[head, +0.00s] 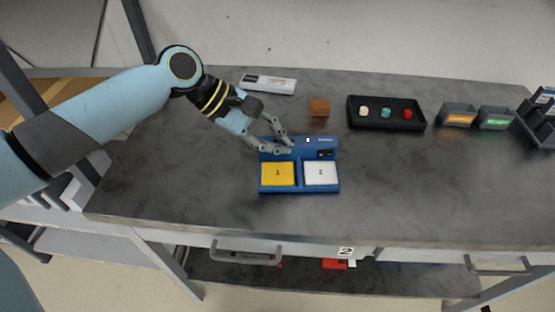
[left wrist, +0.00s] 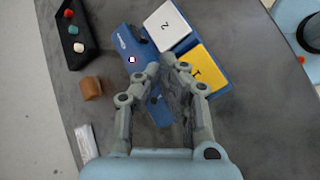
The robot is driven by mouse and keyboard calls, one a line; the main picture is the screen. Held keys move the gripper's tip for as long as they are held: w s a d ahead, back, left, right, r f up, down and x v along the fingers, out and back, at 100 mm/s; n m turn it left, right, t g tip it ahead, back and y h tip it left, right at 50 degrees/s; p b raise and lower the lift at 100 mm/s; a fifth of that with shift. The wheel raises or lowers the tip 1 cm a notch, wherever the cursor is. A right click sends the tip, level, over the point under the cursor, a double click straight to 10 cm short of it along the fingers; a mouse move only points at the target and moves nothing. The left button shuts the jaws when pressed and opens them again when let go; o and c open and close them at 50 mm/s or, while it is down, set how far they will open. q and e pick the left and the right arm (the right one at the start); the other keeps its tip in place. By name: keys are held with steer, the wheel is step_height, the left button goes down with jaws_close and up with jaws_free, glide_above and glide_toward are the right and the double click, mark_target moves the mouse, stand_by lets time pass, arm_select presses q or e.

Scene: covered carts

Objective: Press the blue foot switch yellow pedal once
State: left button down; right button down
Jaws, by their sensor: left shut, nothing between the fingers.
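The blue foot switch (head: 299,190) lies on the grey tabletop near its front edge. Its yellow pedal (head: 277,174), marked 1, is on the left and its white pedal (head: 321,173), marked 2, is on the right. My left gripper (head: 287,143) is shut and empty, over the back left part of the switch, behind the yellow pedal. In the left wrist view the fingertips (left wrist: 162,62) are close together over the blue housing, beside the yellow pedal (left wrist: 205,73). Whether they touch the housing I cannot tell. My right gripper is not in view.
A brown block (head: 319,108) and a black tray (head: 386,124) with white, teal and red pieces stand behind the switch. A white labelled device (head: 268,84) lies at the back. Grey bins (head: 458,115) stand at the right. The tabletop right of the switch is clear.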

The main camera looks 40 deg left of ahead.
mark_target(290, 165)
arm_select(q)
step_height(290, 165, down, 2)
steer(key=shift+f, duration=0.2)
steer(key=shift+f, duration=0.2)
stand_by(1.2)
steer(key=shift+f, duration=0.2)
steer(key=shift+f, duration=0.65)
stand_by(0.9)
steer(key=shift+r+p, duration=1.05)
